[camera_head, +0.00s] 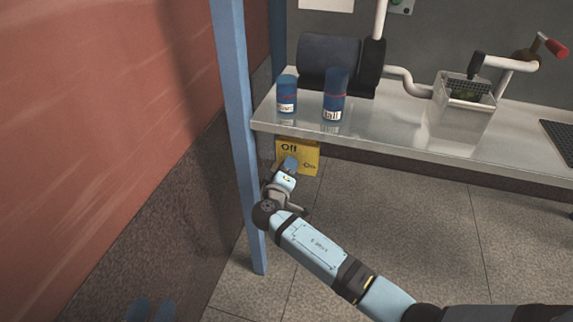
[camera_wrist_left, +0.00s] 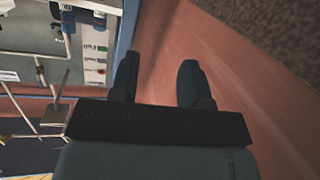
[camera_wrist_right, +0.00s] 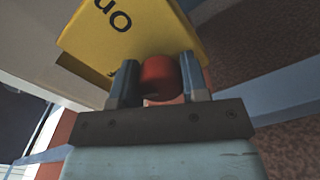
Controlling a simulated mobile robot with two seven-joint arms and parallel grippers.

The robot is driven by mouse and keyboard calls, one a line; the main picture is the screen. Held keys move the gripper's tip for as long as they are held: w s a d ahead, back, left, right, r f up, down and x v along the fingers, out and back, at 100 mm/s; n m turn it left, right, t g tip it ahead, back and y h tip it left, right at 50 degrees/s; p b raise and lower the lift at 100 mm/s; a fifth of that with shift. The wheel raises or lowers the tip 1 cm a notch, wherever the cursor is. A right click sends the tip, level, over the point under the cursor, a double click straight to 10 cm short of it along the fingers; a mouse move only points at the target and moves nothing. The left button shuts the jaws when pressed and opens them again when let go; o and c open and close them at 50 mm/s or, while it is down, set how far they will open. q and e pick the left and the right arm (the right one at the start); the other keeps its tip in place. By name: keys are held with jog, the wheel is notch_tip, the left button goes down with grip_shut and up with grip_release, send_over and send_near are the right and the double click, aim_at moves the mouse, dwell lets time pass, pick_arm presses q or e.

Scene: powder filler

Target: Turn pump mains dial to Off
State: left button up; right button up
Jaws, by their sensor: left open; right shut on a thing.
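The yellow pump mains box (camera_head: 308,152) hangs under the front left edge of the bench, with "Off" at its upper left and "On" at its right. It also shows in the right wrist view (camera_wrist_right: 150,32), where part of "On" can be read. The red dial (camera_wrist_right: 160,78) sits between the fingers of my right gripper (camera_head: 289,166), which is shut on it. In the head view my gripper hides the dial, and I cannot tell its setting. My left gripper (camera_wrist_left: 158,78) is open and empty; its fingertips (camera_head: 150,309) show at the lower left of the head view.
A blue post (camera_head: 236,130) stands just left of the box and my right gripper. The metal bench (camera_head: 400,135) above holds two blue jars (camera_head: 287,92) (camera_head: 334,95) and a basket (camera_head: 463,105). A red wall (camera_head: 90,90) is on the left. The floor below is clear.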

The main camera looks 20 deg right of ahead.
pick_arm(q)
jog(key=shift+s+a+f+g+y+p, duration=0.25)
jog(key=shift+a+f+g+p, duration=0.1)
jog(key=shift+f, duration=0.3)
jog(key=shift+s+a+f+g+y+p, duration=0.2)
jog(key=shift+a+f+g+p, duration=0.15)
jog(key=shift+f, duration=0.3)
pick_arm(e)
jog(key=shift+n, duration=1.3)
jog(key=o, duration=0.9)
jog(key=shift+o, duration=0.2)
